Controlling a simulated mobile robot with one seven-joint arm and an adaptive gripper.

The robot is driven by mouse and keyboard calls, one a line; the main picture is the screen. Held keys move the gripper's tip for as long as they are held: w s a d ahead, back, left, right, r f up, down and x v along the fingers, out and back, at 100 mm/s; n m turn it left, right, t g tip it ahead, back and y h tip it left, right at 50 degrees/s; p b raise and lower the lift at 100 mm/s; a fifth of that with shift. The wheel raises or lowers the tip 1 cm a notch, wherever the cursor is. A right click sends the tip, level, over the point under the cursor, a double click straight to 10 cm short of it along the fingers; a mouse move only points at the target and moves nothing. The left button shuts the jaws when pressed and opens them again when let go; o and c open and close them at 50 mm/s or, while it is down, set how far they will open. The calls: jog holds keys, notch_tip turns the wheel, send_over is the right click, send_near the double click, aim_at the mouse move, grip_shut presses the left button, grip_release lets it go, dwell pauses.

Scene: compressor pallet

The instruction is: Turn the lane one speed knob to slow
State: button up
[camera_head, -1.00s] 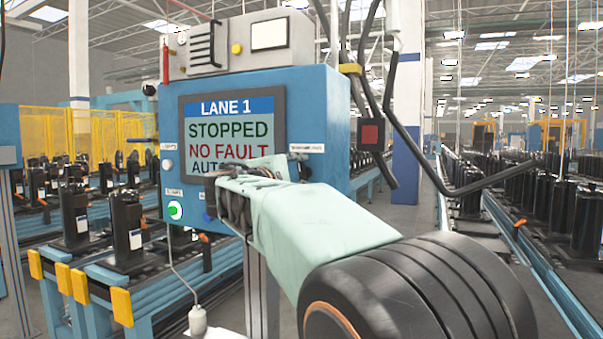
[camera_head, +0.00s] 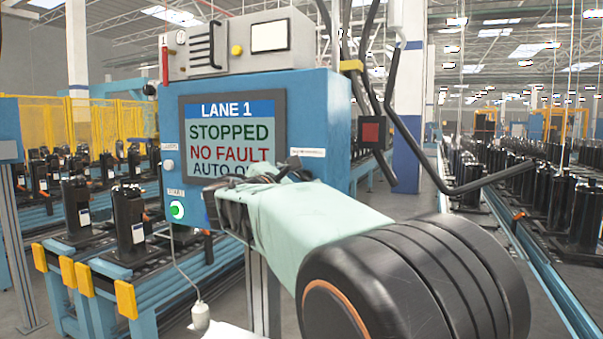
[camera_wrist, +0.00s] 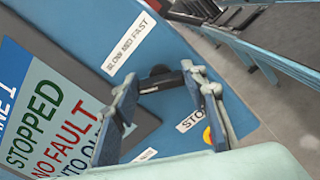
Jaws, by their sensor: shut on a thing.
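The lane one panel (camera_head: 340,140) is a blue cabinet with a screen (camera_head: 230,130) reading LANE 1, STOPPED, NO FAULT. The speed knob (camera_wrist: 160,79) is black and sits below a white label (camera_wrist: 129,47) reading SLOW MID FAST in the wrist view. My gripper (camera_wrist: 160,86) is shut on the knob, one finger on either side of it. I cannot tell which word the knob points to.
A yellow round button (camera_wrist: 207,135) and a STOP label (camera_wrist: 196,120) lie close to one finger. A lit green button (camera_head: 177,210) is at the panel's lower left. A red-fronted box (camera_head: 373,132) and hanging cables are on the right. Conveyors with black compressors stand on both sides.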

jog(key=shift+n, duration=0.4)
jog(key=o, duration=1.2)
jog(key=shift+c, duration=0.2)
jog(key=shift+s+a, duration=0.1)
jog(key=v, duration=1.2)
